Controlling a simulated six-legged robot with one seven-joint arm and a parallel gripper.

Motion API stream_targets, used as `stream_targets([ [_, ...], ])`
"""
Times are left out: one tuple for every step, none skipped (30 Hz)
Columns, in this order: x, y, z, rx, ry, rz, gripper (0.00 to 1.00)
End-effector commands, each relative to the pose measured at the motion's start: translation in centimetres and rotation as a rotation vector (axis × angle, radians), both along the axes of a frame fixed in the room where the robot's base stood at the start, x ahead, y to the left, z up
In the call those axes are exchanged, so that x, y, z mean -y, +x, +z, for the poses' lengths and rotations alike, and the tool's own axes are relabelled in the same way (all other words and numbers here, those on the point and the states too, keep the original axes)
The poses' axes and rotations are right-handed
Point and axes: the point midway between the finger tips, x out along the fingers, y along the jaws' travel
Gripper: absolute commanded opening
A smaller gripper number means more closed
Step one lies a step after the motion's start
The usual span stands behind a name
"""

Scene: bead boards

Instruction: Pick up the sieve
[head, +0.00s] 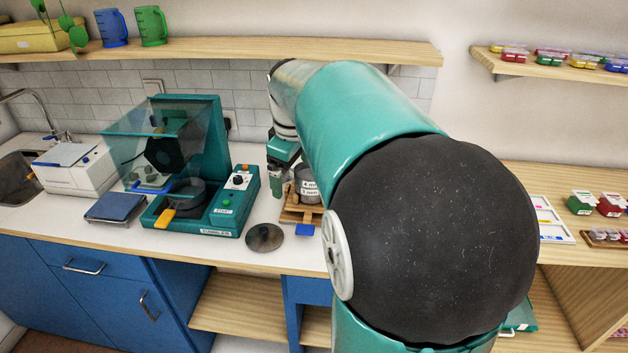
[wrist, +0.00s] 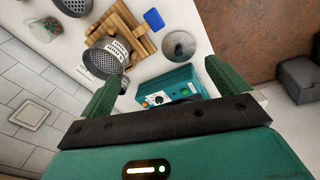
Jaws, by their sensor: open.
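A grey metal sieve (head: 306,186) with a label sits at the wooden rack (head: 290,215) on the counter, partly hidden by my arm. In the wrist view the perforated sieve (wrist: 105,58) is at upper left, beside the wooden rack (wrist: 113,22). Another perforated metal piece (wrist: 76,5) is cut off at the top edge. My gripper (wrist: 163,72) is open with nothing between its green fingers. The sieve is beyond the left finger's tip, apart from it as far as I can tell. In the head view my gripper (head: 282,158) is beside the rack, partly hidden.
A teal machine (head: 230,212) with a clear raised cover stands left of the rack. A dark round disc (head: 265,237) lies in front. A jar of coloured beads (wrist: 43,29) stands near the wall. A wooden shelf (head: 230,53) runs above the counter.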

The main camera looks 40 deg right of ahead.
Motion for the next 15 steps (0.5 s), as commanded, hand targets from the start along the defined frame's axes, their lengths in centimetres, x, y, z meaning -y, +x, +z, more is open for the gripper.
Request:
stream_targets([
  [2.8,0.7,-0.8,-0.023,0.012,0.017,1.00],
  [4.2,1.1,-1.1,-0.034,0.016,0.039,1.00],
  [6.2,1.4,-1.6,-0.046,0.025,0.064,1.00],
  [7.8,1.5,-2.1,-0.056,0.033,0.082,1.00],
  [9.4,1.6,-2.5,-0.062,0.041,0.101,1.00],
  [11.7,1.6,-3.3,-0.072,0.055,0.125,1.00],
  [13.4,1.5,-3.9,-0.076,0.064,0.141,1.00],
  [15.1,1.3,-4.4,-0.079,0.073,0.157,1.00],
  [17.3,1.0,-5.2,-0.083,0.087,0.178,1.00],
  [18.8,0.6,-5.8,-0.083,0.097,0.193,1.00],
  [20.3,0.2,-6.4,-0.082,0.105,0.206,1.00],
  [22.1,-0.4,-7.1,-0.080,0.117,0.221,1.00],
  [23.2,-0.8,-7.5,-0.077,0.124,0.232,1.00],
  [24.3,-1.3,-7.9,-0.075,0.130,0.242,1.00],
  [25.3,-1.7,-8.3,-0.072,0.136,0.254,1.00],
])
